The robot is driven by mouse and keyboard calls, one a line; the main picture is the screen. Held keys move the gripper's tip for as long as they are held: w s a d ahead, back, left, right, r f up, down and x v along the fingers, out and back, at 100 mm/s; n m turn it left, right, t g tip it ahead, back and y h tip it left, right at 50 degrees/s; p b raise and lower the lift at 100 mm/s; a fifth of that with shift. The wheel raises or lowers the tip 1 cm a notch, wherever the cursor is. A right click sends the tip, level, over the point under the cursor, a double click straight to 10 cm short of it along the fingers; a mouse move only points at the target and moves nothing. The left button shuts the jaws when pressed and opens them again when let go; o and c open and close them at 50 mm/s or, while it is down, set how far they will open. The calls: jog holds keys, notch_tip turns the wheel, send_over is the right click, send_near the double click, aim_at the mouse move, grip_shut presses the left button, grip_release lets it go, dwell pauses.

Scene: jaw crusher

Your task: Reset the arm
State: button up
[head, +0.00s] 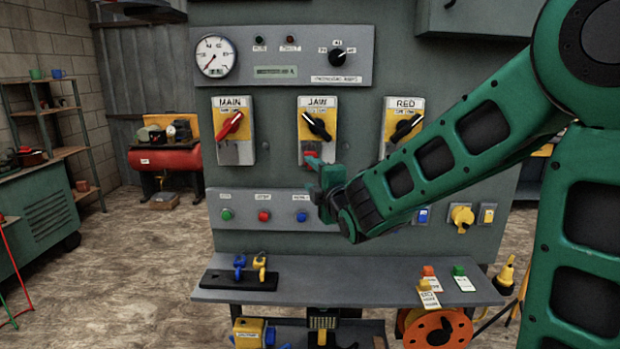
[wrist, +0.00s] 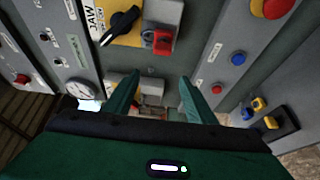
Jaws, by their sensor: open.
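My green arm reaches in from the right in the head view, and my gripper (head: 318,178) is in front of the control panel (head: 270,175), just below the JAW switch (head: 317,124). In the wrist view my gripper (wrist: 160,95) has its two green fingers apart, with nothing held between them. The JAW switch (wrist: 121,24) has a black handle, and a red piece (wrist: 161,42) sits beside it. The MAIN switch (head: 230,125) has a red handle. The RED switch (head: 405,126) has a black handle and is partly behind my arm.
A shelf (head: 330,290) below the panel holds blue and yellow padlocks (head: 250,265) and tags (head: 428,290). Push buttons (head: 264,215) sit close below my gripper. An orange cable reel (head: 437,328) is underneath. Open floor (head: 130,255) lies to the left.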

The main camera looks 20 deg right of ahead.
jog(key=s+d+f+m+g+h, duration=0.2)
jog(key=s+d+f+m+g, duration=0.2)
jog(key=s+d+f+m, duration=0.4)
jog(key=s+d+f+m+g+h, duration=0.2)
jog(key=s+d+f+m+g, duration=0.25)
jog(key=d, duration=0.55)
jog(key=s+f+m+g+y, duration=0.1)
jog(key=s+m+g, duration=0.3)
jog(key=s, duration=1.1)
jog(key=s+f+m+g+y, duration=0.2)
jog(key=s+m+g, duration=0.3)
jog(key=s, duration=1.1)
jog(key=f+m, duration=0.1)
jog(key=m, duration=0.2)
jog(key=shift+d+f+m, duration=0.15)
jog(key=shift+d+m, duration=0.15)
jog(key=shift+m, duration=0.05)
jog(key=shift+w+g, duration=0.1)
jog(key=shift+g, duration=0.15)
jog(key=shift+w+f, duration=0.25)
jog(key=shift+w, duration=0.35)
